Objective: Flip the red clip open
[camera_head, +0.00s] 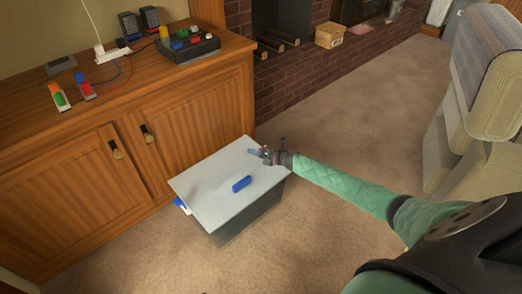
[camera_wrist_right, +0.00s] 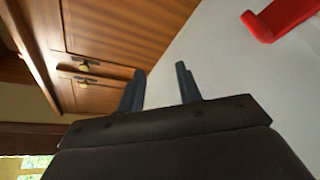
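The red clip (camera_wrist_right: 282,18) shows in the right wrist view at the upper right, partly cut off by the frame edge. It rests at the pale lid (camera_wrist_right: 235,70) of a storage box. In the head view the box's pale lid (camera_head: 215,180) is plain to see, but I cannot clearly make out the red clip near the gripper. My right gripper (camera_head: 258,153) is at the far right edge of the lid. In the wrist view its two dark fingers (camera_wrist_right: 160,84) stand apart with nothing between them, left of the red clip. My left gripper is not in view.
A blue handle (camera_head: 241,184) is on the lid, and a blue clip (camera_head: 181,205) is on the box's left side. A wooden cabinet (camera_head: 180,120) stands close behind the box. A sofa (camera_head: 480,120) is at the right. Carpet (camera_head: 345,110) between them is clear.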

